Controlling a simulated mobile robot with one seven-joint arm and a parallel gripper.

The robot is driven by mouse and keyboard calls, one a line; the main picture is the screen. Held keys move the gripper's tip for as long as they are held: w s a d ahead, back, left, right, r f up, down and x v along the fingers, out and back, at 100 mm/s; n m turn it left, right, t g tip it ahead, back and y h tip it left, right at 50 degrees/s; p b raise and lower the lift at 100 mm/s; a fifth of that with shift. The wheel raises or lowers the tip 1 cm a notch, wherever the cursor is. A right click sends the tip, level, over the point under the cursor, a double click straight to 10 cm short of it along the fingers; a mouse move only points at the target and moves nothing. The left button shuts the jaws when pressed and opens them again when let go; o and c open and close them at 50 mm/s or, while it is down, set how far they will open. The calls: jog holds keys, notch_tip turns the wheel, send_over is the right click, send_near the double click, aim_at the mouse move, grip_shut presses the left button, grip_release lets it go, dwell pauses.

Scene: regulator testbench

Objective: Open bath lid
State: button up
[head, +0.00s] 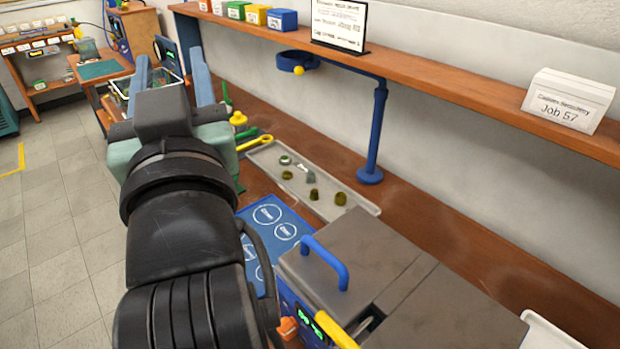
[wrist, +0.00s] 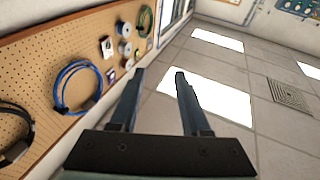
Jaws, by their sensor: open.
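The bath (head: 297,312) is at the bottom of the head view, with a dark front panel and green displays. Its flat grey lid (head: 365,258) lies level over the top and looks closed. A blue bar handle (head: 325,262) stands up from the lid's left part. My gripper (head: 168,60) is open and empty at the upper left of the head view, well apart from the handle. In the wrist view, my gripper (wrist: 160,75) has its fingers apart with nothing between them. The bath and lid are not in the wrist view.
A blue mat with white circles (head: 262,222) and a pale tray of small parts (head: 356,208) lie beyond the bath. A blue post (head: 376,135) stands behind the tray. A wooden shelf (head: 440,75) runs above the bench. The wrist view shows a pegboard (wrist: 95,55) and ceiling.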

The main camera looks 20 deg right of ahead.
jog(key=w+d+r+g+h+p, duration=0.3)
jog(key=d+r+g+h+p, duration=0.35)
jog(key=d+r+p, duration=0.9)
jog(key=n+g+y+p, duration=0.3)
jog(key=n+g+y, duration=0.15)
jog(key=g, duration=0.95)
send_over(324, 252)
jog(key=s+a, duration=0.1)
jog(key=a, duration=0.2)
notch_tip(324, 252, down, 26)
jog(key=shift+t+y, duration=0.25)
jog(key=shift+y, duration=0.15)
jog(key=d+f+p, duration=0.1)
jog(key=f, duration=0.3)
jog(key=f+p, duration=0.1)
jog(key=f, duration=0.3)
jog(key=d+f+p, duration=0.1)
jog(key=f, duration=0.3)
jog(key=shift+w+d, duration=0.35)
jog(key=shift+w, duration=0.05)
jog(key=shift+r, duration=0.1)
grip_shut()
